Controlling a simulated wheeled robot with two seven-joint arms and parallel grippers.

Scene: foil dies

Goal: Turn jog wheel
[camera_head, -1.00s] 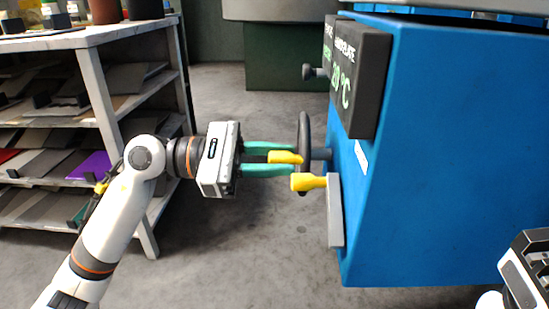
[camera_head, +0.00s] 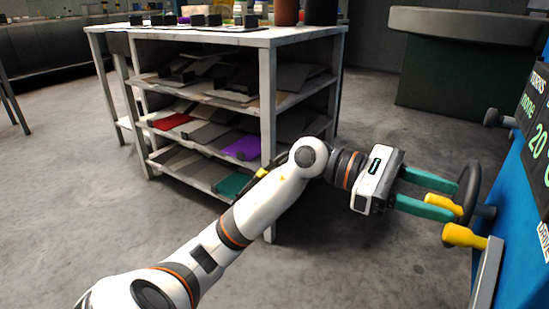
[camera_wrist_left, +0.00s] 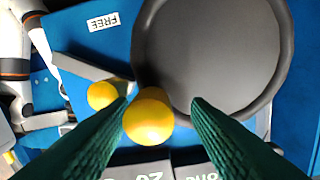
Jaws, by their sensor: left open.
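The jog wheel (camera_head: 468,183) is a dark disc seen nearly edge-on at the right, on the blue machine's side. The left wrist view shows its broad face (camera_wrist_left: 215,55) and its round yellow knob (camera_wrist_left: 148,122). My left gripper (camera_head: 455,200), with green fingers, is open at the wheel. In the wrist view the knob lies between its fingertips (camera_wrist_left: 160,105); I cannot tell whether they touch it. A second yellow knob (camera_head: 463,237) sits on a grey lever (camera_head: 487,275) below the wheel.
The blue machine (camera_head: 508,210) fills the right edge, with a dark display panel (camera_head: 537,130). A shelf unit (camera_head: 268,105) with plates stands behind my left arm. A round grey-topped counter (camera_head: 460,25) is at the back. Grey floor is clear at left.

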